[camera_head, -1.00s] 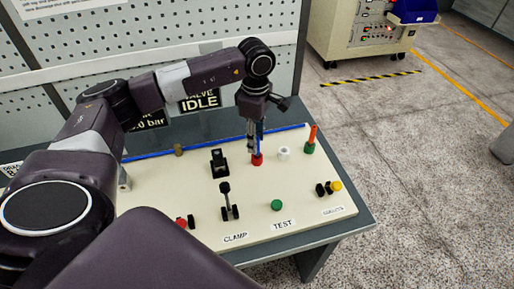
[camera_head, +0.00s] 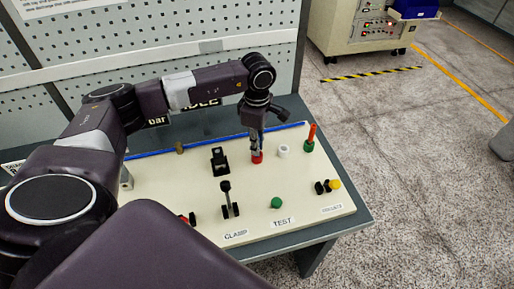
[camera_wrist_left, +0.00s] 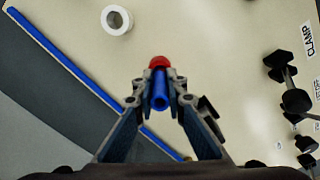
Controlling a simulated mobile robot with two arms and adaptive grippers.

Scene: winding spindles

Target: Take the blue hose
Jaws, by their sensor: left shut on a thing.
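My left gripper (camera_head: 257,148) points down over the light board. In the left wrist view its two fingers (camera_wrist_left: 161,84) are shut on the blue hose (camera_wrist_left: 159,98), a short tube held between them. The hose's far end is at a red holder (camera_head: 257,157), which also shows just beyond the fingertips in the left wrist view (camera_wrist_left: 160,62). I cannot tell whether the hose is still seated in it. In the head view the fingers hide most of the hose. My right gripper is not in view.
A white ring (camera_head: 283,151) and a green holder with an orange rod (camera_head: 311,138) stand to the right. A black clamp (camera_head: 219,160) and a lever (camera_head: 228,199) stand to the left. A long blue strip (camera_head: 205,142) runs along the board's back edge. A green button (camera_head: 277,202) is in front.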

